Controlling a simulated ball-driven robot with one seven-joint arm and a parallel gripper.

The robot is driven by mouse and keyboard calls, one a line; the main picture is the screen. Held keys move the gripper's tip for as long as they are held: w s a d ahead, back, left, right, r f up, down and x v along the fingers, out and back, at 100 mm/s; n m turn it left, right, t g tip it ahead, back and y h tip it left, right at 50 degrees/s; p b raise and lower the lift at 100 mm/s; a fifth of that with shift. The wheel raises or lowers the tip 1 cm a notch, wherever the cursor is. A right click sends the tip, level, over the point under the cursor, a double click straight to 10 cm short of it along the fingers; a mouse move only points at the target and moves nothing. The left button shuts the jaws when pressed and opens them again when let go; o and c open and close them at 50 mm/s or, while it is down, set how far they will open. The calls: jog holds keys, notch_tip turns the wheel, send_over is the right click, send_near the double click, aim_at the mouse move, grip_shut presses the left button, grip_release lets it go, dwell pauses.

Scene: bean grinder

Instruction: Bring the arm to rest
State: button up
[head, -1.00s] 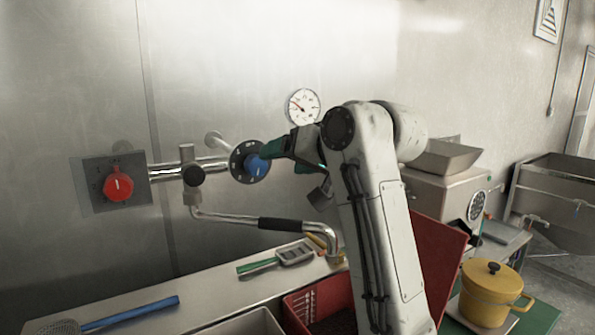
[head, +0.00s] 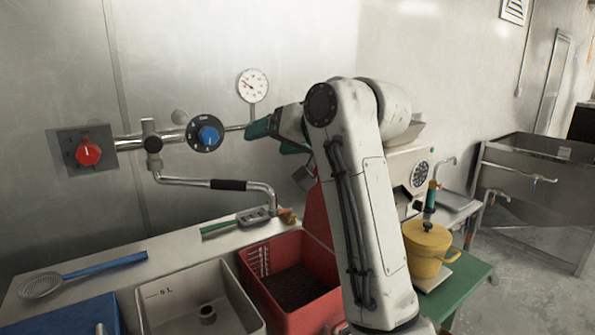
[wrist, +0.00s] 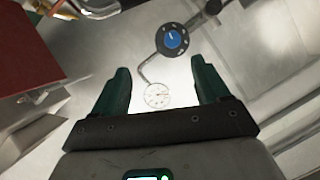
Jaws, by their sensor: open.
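My gripper (head: 268,138) has green fingers and is raised in front of the steel wall, to the right of the blue knob (head: 208,136). In the wrist view my gripper (wrist: 163,82) is open with nothing between its fingers. The blue knob on its black dial shows there too (wrist: 172,40), beyond the fingertips and apart from them. The round gauge (head: 252,85) is on the wall above and left of the gripper; it also shows between the fingers in the wrist view (wrist: 158,95). My white arm stands in front of the grinder and hides part of it.
A red knob (head: 88,151) and a pipe with a swing spout (head: 193,182) are at left. Below are a red bin (head: 317,301), a grey bin (head: 165,280) and a blue bin (head: 60,318). A yellow pot (head: 427,250) stands on a green table (head: 477,277) at right.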

jog(key=s+d+f+m+g+h, duration=0.15)
jog(key=s+d+f, duration=0.4)
jog(key=f, duration=0.75)
jog(key=s+d+f+g+h, duration=0.15)
jog(key=s+d+f, duration=0.25)
jog(key=d+f, duration=0.55)
jog(key=s+d+f+m+h, duration=0.1)
jog(key=s+d+f+h, duration=0.3)
jog(key=f, duration=1.1)
jog(key=s+d+f+g+h, duration=0.1)
jog(key=s+d+f, duration=0.3)
jog(key=s, duration=0.7)
jog(key=s+d+f+g+h, duration=0.1)
jog(key=s+d+f+g, duration=0.2)
jog(key=s, duration=0.9)
jog(key=s+d+f+g+h, duration=0.1)
jog(key=s+d+f, duration=0.5)
jog(key=s, duration=0.6)
notch_tip(320, 180, down, 3)
jog(key=shift+r+m+g, duration=0.2)
jog(key=shift+m+g, duration=0.2)
jog(key=shift+m, duration=0.05)
